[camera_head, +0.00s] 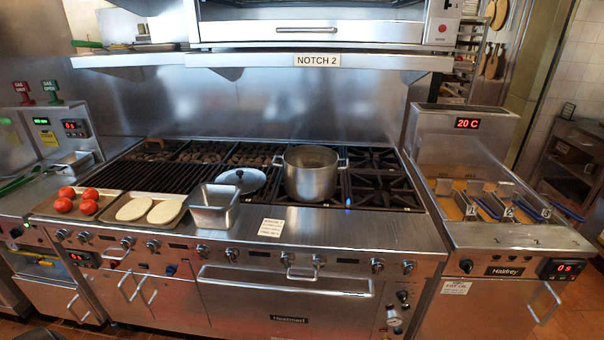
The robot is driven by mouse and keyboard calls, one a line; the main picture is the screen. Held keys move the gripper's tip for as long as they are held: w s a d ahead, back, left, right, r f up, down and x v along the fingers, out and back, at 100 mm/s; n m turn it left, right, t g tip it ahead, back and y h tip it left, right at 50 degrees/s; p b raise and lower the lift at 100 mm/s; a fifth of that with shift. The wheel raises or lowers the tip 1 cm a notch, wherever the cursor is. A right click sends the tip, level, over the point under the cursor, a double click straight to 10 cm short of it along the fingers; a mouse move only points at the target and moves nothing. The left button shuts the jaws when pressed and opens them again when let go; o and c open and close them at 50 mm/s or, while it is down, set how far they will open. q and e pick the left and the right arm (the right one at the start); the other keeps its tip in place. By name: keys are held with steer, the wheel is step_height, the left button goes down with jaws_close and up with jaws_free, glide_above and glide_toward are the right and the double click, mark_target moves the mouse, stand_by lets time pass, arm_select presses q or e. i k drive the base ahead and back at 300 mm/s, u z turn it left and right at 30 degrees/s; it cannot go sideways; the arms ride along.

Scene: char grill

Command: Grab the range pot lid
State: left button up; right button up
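The pot lid (241,180) is a round, shiny metal disc with a dark knob on top. It lies on the range, at the right end of the char grill grate and left of the pot. The steel pot (310,175) stands uncovered on a burner, with a loop handle on each side. A square steel pan (214,207) sits in front of the lid, close to its lower left edge. Neither of my grippers is in view.
Trays with tomatoes (77,201) and pale flat rounds (149,209) lie at the front left. A small blue flame (347,201) shows right of the pot. A fryer (490,205) stands at the right. A steel shelf (270,61) hangs above the range.

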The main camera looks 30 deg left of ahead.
mark_target(252, 180)
steer(key=z, duration=0.25)
steer(key=i, duration=1.6)
steer(key=u, duration=0.9)
